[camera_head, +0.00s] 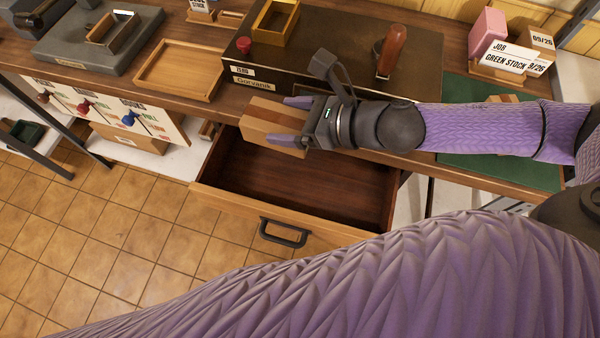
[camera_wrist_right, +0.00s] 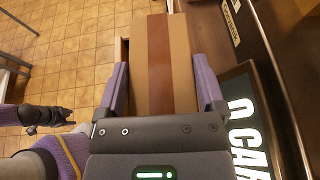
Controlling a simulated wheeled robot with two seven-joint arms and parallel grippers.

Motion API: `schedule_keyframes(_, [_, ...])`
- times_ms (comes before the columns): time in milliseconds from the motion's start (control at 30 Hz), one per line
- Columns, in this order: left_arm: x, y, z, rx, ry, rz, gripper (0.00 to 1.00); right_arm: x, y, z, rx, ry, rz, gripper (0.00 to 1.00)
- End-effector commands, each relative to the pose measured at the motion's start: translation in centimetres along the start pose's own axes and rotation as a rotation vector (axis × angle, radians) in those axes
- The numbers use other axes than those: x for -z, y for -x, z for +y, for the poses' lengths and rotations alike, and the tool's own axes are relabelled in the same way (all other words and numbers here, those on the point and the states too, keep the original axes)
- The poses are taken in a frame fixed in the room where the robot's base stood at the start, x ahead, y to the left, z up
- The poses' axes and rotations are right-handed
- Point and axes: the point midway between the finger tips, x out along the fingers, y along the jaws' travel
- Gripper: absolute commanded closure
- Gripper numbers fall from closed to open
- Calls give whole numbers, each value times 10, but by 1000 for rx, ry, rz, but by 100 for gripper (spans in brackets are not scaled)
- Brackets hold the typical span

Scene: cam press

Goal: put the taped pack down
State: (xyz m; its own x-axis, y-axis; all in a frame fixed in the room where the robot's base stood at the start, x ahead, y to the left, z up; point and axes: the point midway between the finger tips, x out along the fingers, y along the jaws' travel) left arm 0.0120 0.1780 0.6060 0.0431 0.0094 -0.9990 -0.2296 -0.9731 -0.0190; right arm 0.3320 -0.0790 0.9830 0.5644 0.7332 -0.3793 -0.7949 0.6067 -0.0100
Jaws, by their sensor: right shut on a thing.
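The taped pack, a tan box with a darker brown tape band, shows in the head view (camera_head: 258,121) and the right wrist view (camera_wrist_right: 182,62). My right gripper (camera_head: 291,122) is shut on it, one finger on each side. It holds the pack by the back left of an open wooden drawer (camera_head: 310,190), close to the bench edge. Whether the pack touches anything below is not clear. The visible drawer floor is bare. My left gripper (camera_wrist_right: 42,116) shows small at the left of the right wrist view, over the floor; its jaws are too small to read.
A dark box (camera_head: 345,55) with a red knob and wooden handle stands behind the drawer. A wooden tray (camera_head: 180,70) lies left of it. Signs (camera_head: 505,60) and a green mat (camera_head: 500,165) are at the right. Tiled floor is clear at the left.

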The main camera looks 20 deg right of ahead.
Motion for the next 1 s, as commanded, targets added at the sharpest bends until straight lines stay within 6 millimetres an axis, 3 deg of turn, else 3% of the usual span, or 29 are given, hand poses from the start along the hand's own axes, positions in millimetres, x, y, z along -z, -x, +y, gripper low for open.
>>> schedule_keyframes(167, [-3,-17,0,-1,1,-6,41,35,-6,11,-62,9,7,88])
schedule_keyframes(300, [-11,-51,0,-2,0,-21,41,88,-27,12,-63,3,8,88])
schedule_keyframes(433, [-24,-69,-8,10,-5,-51,41,123,-42,12,-60,6,7,88])
schedule_keyframes(600, [-44,-76,-20,30,-10,-93,41,143,-51,12,-59,11,4,88])
schedule_keyframes(800, [-53,-95,-22,33,-6,-114,41,179,-66,12,-59,10,3,88])
schedule_keyframes(1000, [-52,-93,-26,40,-7,-113,41,178,-65,11,-58,14,2,88])
